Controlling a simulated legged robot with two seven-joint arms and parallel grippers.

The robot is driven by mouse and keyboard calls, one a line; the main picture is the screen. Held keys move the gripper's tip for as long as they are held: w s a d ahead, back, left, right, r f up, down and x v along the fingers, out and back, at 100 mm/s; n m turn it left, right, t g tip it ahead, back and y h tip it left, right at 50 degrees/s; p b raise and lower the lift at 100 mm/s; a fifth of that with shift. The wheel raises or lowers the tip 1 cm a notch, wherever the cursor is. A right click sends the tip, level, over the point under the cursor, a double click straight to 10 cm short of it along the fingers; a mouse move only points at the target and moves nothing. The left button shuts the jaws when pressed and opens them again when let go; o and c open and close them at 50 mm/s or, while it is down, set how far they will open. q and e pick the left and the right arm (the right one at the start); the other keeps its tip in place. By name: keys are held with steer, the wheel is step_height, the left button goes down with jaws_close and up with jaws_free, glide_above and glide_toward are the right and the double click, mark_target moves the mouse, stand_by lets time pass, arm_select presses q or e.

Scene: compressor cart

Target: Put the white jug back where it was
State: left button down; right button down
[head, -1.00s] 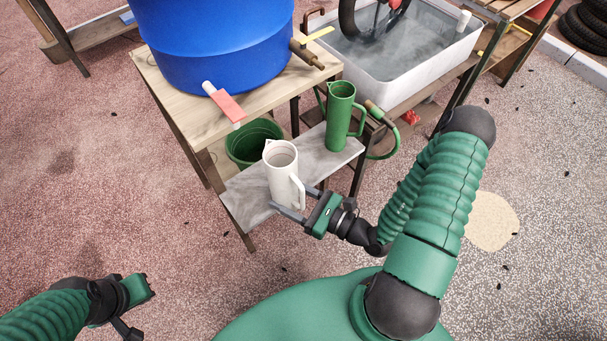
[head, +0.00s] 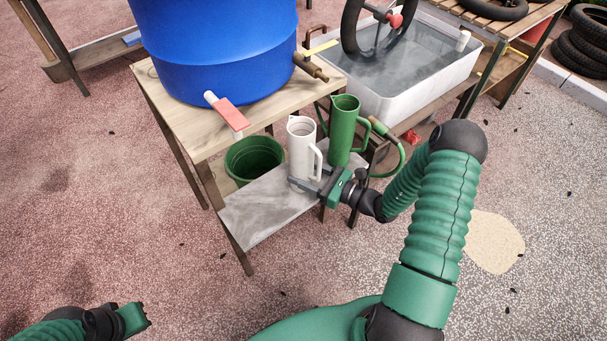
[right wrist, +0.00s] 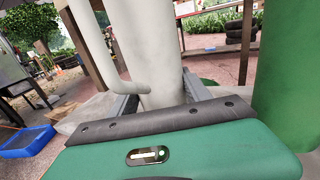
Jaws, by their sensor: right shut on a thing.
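The white jug (head: 300,150) stands upright over the grey lower shelf, close to the left of the green jug (head: 343,128). I cannot tell whether its base touches the shelf. My right gripper (head: 312,186) is shut on the white jug low on its body, from the front right. In the right wrist view the white jug (right wrist: 145,50) is between the fingers, with its handle at the left, and the green jug (right wrist: 285,80) is at the right. My left gripper (head: 137,318) is at the lower left, away from the shelf; its fingers are not clearly shown.
A grey shelf (head: 260,213) has free room at its left front. A blue barrel (head: 215,50) with a red-handled tap (head: 228,111) stands on the wooden top above. A green bucket (head: 252,158) is behind the shelf. A water tub (head: 430,75) holds a wheel at the right.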

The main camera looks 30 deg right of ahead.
steer(key=shift+d, duration=0.2)
steer(key=c, duration=0.7)
jaws_free()
steer(key=shift+d, duration=0.1)
steer(key=shift+o, duration=1.1)
arm_select(q)
steer(key=shift+d+r, duration=0.1)
steer(key=shift+r, duration=0.05)
arm_select(e)
steer(key=shift+a, duration=0.2)
steer(key=shift+r, duration=0.1)
